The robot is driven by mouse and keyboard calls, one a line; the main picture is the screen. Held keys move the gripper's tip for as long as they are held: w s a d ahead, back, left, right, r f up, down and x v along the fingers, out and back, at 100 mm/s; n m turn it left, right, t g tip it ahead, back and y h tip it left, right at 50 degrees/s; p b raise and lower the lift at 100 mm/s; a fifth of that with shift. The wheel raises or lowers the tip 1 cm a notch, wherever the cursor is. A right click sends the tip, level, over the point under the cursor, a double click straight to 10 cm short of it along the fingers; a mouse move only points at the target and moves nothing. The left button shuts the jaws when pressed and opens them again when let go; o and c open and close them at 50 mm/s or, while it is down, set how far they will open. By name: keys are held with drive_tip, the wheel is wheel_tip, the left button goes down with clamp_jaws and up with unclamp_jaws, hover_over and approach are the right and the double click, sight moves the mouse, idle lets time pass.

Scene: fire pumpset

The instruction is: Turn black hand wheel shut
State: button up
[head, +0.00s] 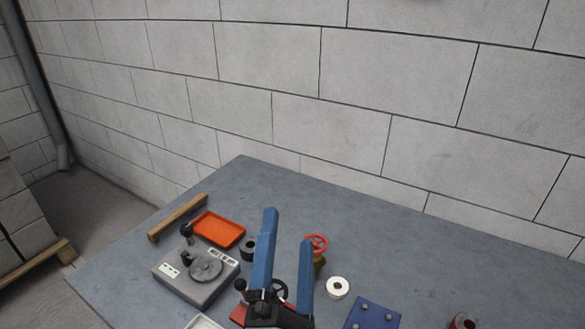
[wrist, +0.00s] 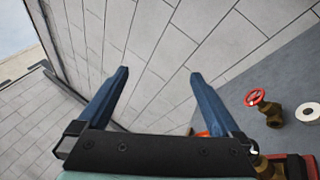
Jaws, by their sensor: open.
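The black hand wheel (head: 279,289) shows in the head view near the bottom centre, seen between my two blue fingers and partly hidden by them. A red block (head: 238,314) shows low beside it, mostly covered by my gripper. My gripper (head: 288,227) is open, with nothing between its fingers. In the wrist view my gripper (wrist: 160,74) points at the wall, its fingers wide apart. I cannot make out the black wheel clearly in that view. A red hand wheel (head: 317,243) on a brass valve stands just right of my fingers; it also shows in the wrist view (wrist: 256,97).
Left on the grey table (head: 380,235) are a grey device (head: 190,290) with a round disc, an orange tray (head: 217,229) and a wooden bar (head: 178,217). Right are a white ring (head: 337,288) and a blue plate (head: 372,315). A block wall (head: 400,90) stands behind.

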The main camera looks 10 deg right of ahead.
wheel_tip(320, 180, up, 10)
drive_tip(key=m+t+p, duration=0.1)
drive_tip(key=m, duration=0.5)
drive_tip(key=shift+w+d+h+p, duration=0.25)
drive_tip(key=shift+w+h+p, duration=0.05)
drive_tip(key=shift+w, duration=0.15)
drive_tip(key=shift+f, duration=0.15)
